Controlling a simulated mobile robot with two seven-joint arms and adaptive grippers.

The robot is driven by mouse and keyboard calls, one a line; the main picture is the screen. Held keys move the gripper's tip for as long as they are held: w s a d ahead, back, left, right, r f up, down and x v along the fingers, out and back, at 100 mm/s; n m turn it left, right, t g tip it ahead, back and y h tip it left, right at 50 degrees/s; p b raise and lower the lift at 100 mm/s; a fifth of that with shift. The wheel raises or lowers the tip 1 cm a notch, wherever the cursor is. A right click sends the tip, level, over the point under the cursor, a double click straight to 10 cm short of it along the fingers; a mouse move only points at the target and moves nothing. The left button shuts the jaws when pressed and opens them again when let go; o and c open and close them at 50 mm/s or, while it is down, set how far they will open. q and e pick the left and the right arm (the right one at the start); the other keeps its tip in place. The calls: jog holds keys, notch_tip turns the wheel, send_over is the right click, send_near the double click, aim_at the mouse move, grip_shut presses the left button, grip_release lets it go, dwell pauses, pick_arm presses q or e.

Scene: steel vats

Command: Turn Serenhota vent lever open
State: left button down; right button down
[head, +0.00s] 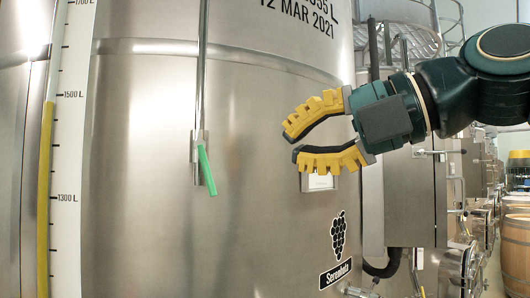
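The vent lever (207,170) is a green handle on a small steel bracket at the front of the large steel vat (130,150). It hangs down, tilted slightly to the right at its lower end. A thin vertical pipe (202,70) runs up from the bracket. The vat's label (336,274) reads Serenhota, under a black grape emblem (338,235). My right gripper (287,145) has yellow fingers, is open and empty, and points left. It is to the right of the lever, apart from it. My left gripper is out of view.
A litre scale (70,140) with a yellow strip runs up the vat's left side. A small pale plate (318,182) sits on the vat below my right gripper. Pipes, more vats and wooden barrels (515,240) stand at the right. The space between gripper and lever is clear.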

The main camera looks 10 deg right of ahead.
aim_at(208, 176)
jog(key=p+x, duration=0.1)
jog(key=x, duration=1.1)
jog(key=shift+w+a+p, duration=0.15)
jog(key=shift+a+p, duration=0.1)
jog(key=shift+p, duration=0.05)
jog(key=a+f+m+y+b, duration=0.1)
jog(key=b, duration=0.6)
jog(key=shift+m+t+y+b, duration=0.3)
jog(key=shift+y, duration=0.1)
jog(key=shift+a+r+y+b, duration=0.1)
jog(key=shift+y+b, duration=0.2)
jog(key=shift+b, duration=0.45)
jog(key=shift+r, duration=0.1)
